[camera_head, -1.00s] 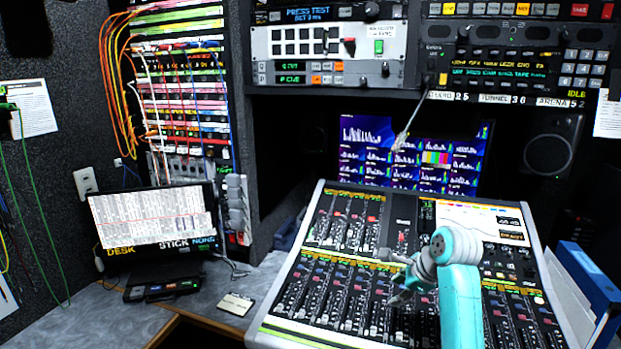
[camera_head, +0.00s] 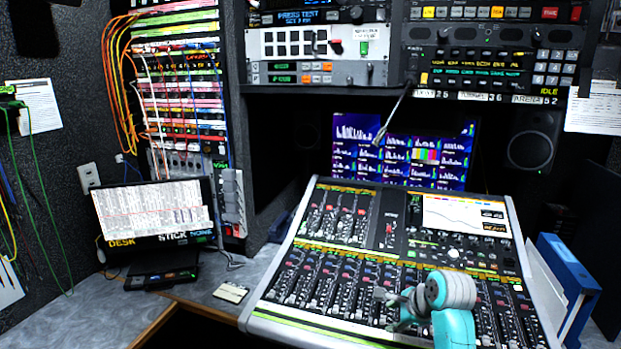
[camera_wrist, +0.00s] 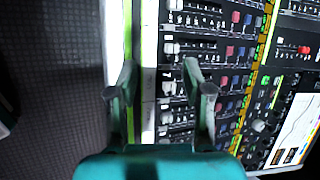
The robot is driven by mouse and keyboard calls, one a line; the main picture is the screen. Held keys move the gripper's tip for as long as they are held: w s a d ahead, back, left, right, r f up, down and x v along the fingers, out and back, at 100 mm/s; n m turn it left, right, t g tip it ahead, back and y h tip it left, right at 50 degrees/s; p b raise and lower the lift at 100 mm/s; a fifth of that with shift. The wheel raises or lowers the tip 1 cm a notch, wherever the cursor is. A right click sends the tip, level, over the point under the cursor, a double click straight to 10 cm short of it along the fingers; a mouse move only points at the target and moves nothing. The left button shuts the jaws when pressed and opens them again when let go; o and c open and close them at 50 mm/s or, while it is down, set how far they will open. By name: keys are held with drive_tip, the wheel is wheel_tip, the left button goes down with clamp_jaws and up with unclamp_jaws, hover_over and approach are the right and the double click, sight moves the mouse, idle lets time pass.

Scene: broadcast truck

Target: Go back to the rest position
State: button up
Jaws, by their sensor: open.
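My gripper (camera_wrist: 163,92) is open and empty in the wrist view, its two fingers spread above the front edge of the mixing console. In the head view my gripper (camera_head: 385,308) is small and partly hidden by my teal and grey wrist, over the lower faders of the console (camera_head: 388,238). I see nothing between the fingers. I cannot tell the exact height of the fingertips above the faders.
A gooseneck microphone (camera_head: 392,116) hangs before the lit monitor (camera_head: 400,150). A small screen (camera_head: 152,212) and a white card (camera_head: 231,292) are on the desk at left. Blue binders (camera_head: 568,275) stand right of the console. A dark floor (camera_wrist: 50,90) shows beside the console.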

drive_tip(key=s+a+f+n+t+h, duration=0.1)
drive_tip(key=s+f+n, duration=0.2)
drive_tip(key=s+f, duration=0.65)
drive_tip(key=s+a+f+n+t, duration=0.1)
drive_tip(key=s+f+n+t, duration=0.1)
drive_tip(key=s+f, duration=0.7)
drive_tip(key=s+f+n+t+h, duration=0.1)
drive_tip(key=s+f+n, duration=0.25)
drive_tip(key=s, duration=0.55)
drive_tip(key=s+r+n+t+h, duration=0.1)
drive_tip(key=s+r+n, duration=0.15)
drive_tip(key=s, duration=0.65)
drive_tip(key=s+r+n+t, duration=0.1)
drive_tip(key=s+r+n, duration=0.15)
drive_tip(key=s, duration=0.75)
drive_tip(key=s+r+n+t, duration=0.2)
drive_tip(key=s+r+n, duration=0.4)
drive_tip(key=s+r, duration=0.5)
drive_tip(key=shift+s+a+r, duration=0.15)
drive_tip(key=shift+a+r, duration=0.05)
drive_tip(key=shift+r, duration=0.15)
